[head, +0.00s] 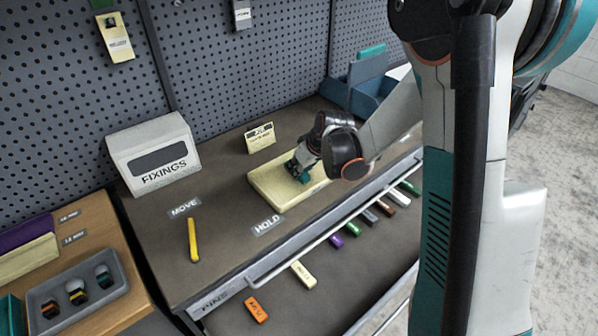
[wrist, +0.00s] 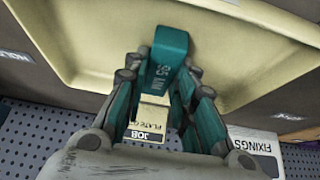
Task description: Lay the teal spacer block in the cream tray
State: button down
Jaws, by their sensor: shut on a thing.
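The cream tray (head: 265,185) lies on the dark bench, behind the HOLD label. My gripper (head: 300,170) is over the tray, pointing down. In the wrist view my gripper (wrist: 160,88) is shut on the teal spacer block (wrist: 168,48), with a finger on each side. The block has pale lettering on one face, and its free end projects past the fingertips over the tray's floor (wrist: 105,45). I cannot tell whether the block touches the floor. In the head view the block is mostly hidden by the fingers.
A job card (head: 260,138) stands behind the tray. A FIXINGS box (head: 150,153) and a yellow bar (head: 193,240) are to the left. A blue bin (head: 368,90) stands at the back right. Several coloured blocks lie along the lower front ledge. Bench between yellow bar and tray is clear.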

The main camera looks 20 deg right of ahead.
jog(key=shift+f, duration=0.35)
jog(key=shift+f, duration=0.2)
jog(key=c, duration=1.3)
grip_release()
jog(key=shift+r, duration=0.2)
jog(key=shift+s+r, duration=0.1)
jog(key=shift+r, duration=0.2)
jog(key=s+r+m+h+p, duration=0.15)
jog(key=s+r+p, duration=0.25)
jog(key=s+r, duration=1.4)
jog(key=s+r+m, duration=0.1)
jog(key=s, duration=0.2)
jog(key=s+r+m+t, duration=0.1)
jog(key=s, duration=0.3)
jog(key=s+r+m+h, duration=0.1)
jog(key=s, duration=0.2)
jog(key=shift+s+a+t, duration=0.2)
jog(key=shift+t, duration=0.1)
